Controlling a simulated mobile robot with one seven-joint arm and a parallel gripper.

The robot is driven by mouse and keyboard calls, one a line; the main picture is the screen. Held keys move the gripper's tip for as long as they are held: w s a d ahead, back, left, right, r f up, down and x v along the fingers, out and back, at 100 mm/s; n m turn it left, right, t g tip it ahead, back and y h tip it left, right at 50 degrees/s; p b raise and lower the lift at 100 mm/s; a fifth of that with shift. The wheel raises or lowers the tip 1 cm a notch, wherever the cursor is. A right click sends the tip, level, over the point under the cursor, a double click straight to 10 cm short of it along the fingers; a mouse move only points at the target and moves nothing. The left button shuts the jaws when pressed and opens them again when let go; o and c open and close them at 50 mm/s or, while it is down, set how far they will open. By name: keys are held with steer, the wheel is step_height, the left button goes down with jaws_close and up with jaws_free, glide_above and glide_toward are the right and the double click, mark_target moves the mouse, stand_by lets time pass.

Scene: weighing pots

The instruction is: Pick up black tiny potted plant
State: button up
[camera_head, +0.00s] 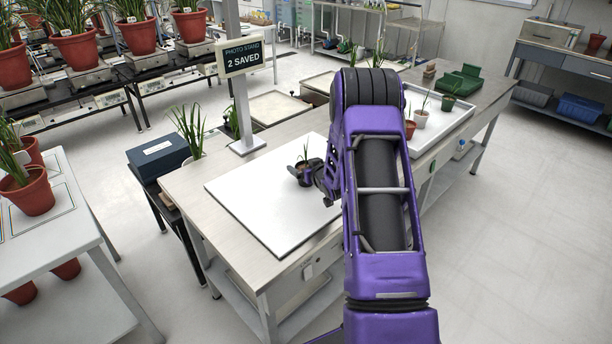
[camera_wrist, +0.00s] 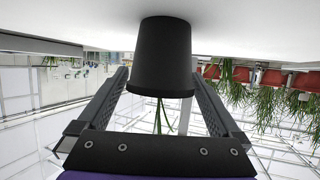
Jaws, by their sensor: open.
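The black tiny potted plant (camera_head: 304,172) stands on a white board (camera_head: 255,210) on the metal bench, with thin green leaves rising from it. In the wrist view the black pot (camera_wrist: 163,62) appears upside down, its base against the white surface and its leaves hanging toward the gripper's body. My gripper (camera_head: 318,178) is at the pot, reaching in from the right in the head view. In the wrist view the open fingers (camera_wrist: 160,92) lie on either side of the pot. A narrow gap seems to show beside the fingers; contact is hard to judge.
A sign post (camera_head: 241,100) reading "PHOTO STAND 2 SAVED" stands behind the board. A white tray (camera_head: 462,122) with several small pots lies right of my arm. A dark blue box (camera_head: 158,157) is left of the bench. The board's front is clear.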

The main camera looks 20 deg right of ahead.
steer(key=shift+w, duration=0.2)
steer(key=c, duration=1.4)
